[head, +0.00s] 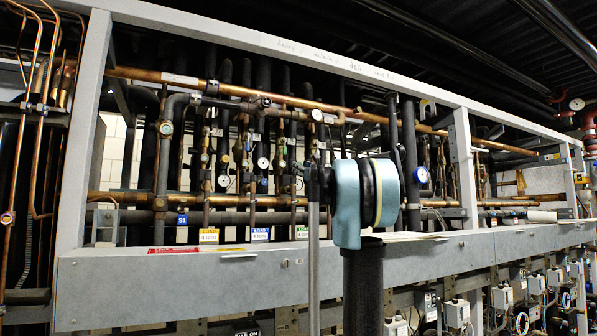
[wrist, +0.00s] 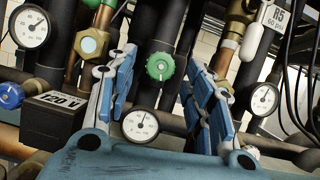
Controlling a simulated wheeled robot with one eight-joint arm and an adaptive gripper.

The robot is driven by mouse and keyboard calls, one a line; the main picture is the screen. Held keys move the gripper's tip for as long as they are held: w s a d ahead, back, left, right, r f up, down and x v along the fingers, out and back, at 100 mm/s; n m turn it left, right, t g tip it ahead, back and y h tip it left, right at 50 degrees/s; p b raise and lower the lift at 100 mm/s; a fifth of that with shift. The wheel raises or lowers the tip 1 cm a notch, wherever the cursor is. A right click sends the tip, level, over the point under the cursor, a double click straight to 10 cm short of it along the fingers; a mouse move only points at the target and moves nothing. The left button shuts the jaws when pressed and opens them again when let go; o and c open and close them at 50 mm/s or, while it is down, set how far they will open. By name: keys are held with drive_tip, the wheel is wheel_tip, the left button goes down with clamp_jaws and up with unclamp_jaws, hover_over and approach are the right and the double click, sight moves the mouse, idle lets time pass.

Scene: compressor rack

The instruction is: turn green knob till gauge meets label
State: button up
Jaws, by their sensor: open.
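In the wrist view, a green knob (wrist: 160,66) with a light centre sits on the piping, between and beyond the fingertips of my gripper (wrist: 160,72). My gripper is open, its blue pads on either side of the knob in the picture, with nothing held. A round white gauge (wrist: 141,126) shows below the knob, and another gauge (wrist: 264,98) is at the right. A white tag reading R5 60 psi (wrist: 276,27) hangs at the upper right. Which gauge belongs to the knob is not clear. The gauge readings are too small to tell. I cannot pick out the green knob in the head view.
Copper and dark pipes fill the rack, behind a grey front beam (head: 190,285). A third gauge (wrist: 30,27), a blue knob (wrist: 11,95) and a black 120 V box (wrist: 65,120) are at the left in the wrist view. Dark cables hang at the right.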

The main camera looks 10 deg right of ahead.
drive_tip(key=shift+x, duration=1.7)
drive_tip(key=shift+s, duration=0.1)
drive_tip(key=c, duration=1.1)
drive_tip(key=shift+a, duration=0.15)
